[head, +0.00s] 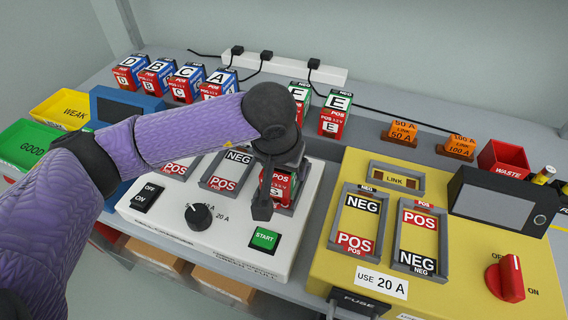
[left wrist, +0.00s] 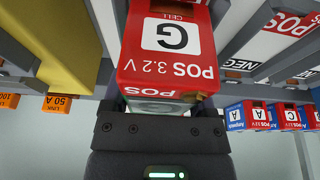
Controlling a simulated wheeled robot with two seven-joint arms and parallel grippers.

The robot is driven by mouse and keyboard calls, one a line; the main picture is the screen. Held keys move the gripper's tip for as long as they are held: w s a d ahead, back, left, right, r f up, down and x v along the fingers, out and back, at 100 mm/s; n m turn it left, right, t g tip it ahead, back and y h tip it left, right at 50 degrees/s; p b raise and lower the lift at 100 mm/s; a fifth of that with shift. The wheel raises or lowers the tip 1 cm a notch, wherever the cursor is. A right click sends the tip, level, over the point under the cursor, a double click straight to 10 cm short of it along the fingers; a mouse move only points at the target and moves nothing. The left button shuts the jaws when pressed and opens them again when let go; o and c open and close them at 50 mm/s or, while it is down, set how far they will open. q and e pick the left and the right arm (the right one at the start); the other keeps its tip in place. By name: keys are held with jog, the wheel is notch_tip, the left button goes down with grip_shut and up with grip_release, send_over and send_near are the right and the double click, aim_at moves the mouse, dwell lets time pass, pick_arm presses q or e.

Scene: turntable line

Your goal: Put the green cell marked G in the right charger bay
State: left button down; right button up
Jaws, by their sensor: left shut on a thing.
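The green cell marked G (head: 285,180) is mostly red on the side I see, with POS on it. My left gripper (head: 270,192) is shut on it, above the right bay of the white charger (head: 220,222). The cell looks upright and within the right bay's frame outline, but the gripper hides how deep it sits. In the left wrist view the cell (left wrist: 168,72) shows its G label and POS 3.2V, with a finger along each side. The charger's middle bay (head: 226,171) and left bay, marked POS (head: 175,169), look empty. My right gripper is not in view.
A yellow tester (head: 460,275) with two empty NEG/POS bays stands to the right. Cells marked E (head: 333,116) and rows of A to D cells (head: 158,78) stand behind. Green GOOD (head: 30,145) and yellow WEAK (head: 70,110) bins are at left. A red WASTE bin (head: 503,160) is at right.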

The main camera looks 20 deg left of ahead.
pick_arm(q)
jog(key=shift+f, duration=0.15)
jog(key=shift+c, duration=0.7)
grip_release()
jog(key=shift+o, duration=0.7)
jog(key=shift+r+p, duration=0.35)
jog(key=shift+r, duration=0.1)
jog(key=p+v, duration=0.4)
jog(key=v, duration=0.8)
jog(key=shift+r, duration=0.2)
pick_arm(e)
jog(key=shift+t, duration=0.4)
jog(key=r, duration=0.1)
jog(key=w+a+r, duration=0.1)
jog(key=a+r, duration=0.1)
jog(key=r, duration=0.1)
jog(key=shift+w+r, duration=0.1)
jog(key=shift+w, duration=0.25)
